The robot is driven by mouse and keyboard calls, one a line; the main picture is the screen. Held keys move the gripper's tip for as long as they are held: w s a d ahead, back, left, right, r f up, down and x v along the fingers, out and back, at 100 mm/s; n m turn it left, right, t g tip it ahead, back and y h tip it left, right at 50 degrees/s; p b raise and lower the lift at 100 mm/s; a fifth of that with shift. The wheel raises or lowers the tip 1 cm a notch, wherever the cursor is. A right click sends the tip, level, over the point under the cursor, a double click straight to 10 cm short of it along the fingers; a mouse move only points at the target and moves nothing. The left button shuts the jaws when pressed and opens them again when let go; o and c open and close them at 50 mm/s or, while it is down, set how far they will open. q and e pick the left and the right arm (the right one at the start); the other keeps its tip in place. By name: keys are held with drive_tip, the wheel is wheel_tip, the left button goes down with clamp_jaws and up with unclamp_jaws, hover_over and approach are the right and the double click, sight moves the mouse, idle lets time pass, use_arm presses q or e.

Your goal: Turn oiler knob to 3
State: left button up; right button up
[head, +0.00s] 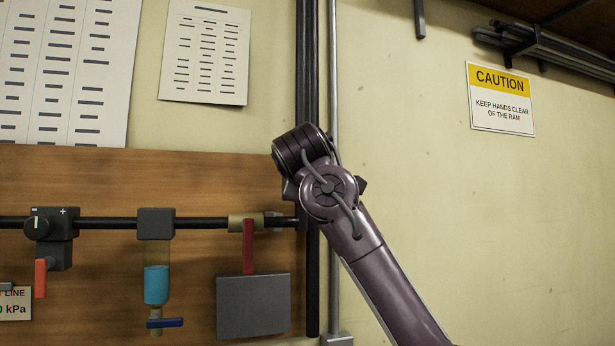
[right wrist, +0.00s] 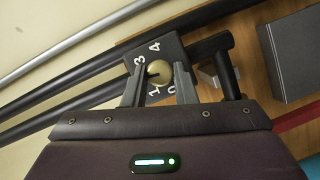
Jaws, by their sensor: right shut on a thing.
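The oiler knob (right wrist: 158,71) is a round, pale tan knob on a dark block (right wrist: 170,50) with white numerals around it. The 3 and 4 show beyond the knob, and the 1 and another partly covered numeral show on its near side. My right gripper (right wrist: 160,76) is shut on the knob, with one grey finger on each side. I cannot tell for sure which number the knob points to. In the head view my right arm's wrist hides the knob and the gripper. My left gripper is in neither view.
In the head view a black pipe (head: 106,223) runs along the wooden board (head: 70,180). It carries a regulator with a black dial (head: 37,227), a blue-filled bowl (head: 156,285) and a red lever (head: 248,247) above a grey box (head: 253,305). Vertical pipes stand beside my wrist.

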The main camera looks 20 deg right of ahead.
drive_tip(key=shift+d+m+g+y+p, duration=0.1)
drive_tip(key=shift+m+g+y+p, duration=0.45)
drive_tip(key=shift+m, duration=0.9)
drive_tip(key=shift+d+m+g+y+p, duration=0.1)
drive_tip(key=shift+m+g+y+p, duration=0.15)
drive_tip(key=shift+m+y+p, duration=0.85)
drive_tip(key=shift+w+m+b, duration=0.1)
drive_tip(key=shift+m+b, duration=0.25)
drive_tip(key=shift+m, duration=0.2)
drive_tip(key=o, duration=1)
drive_tip(key=shift+r, duration=0.1)
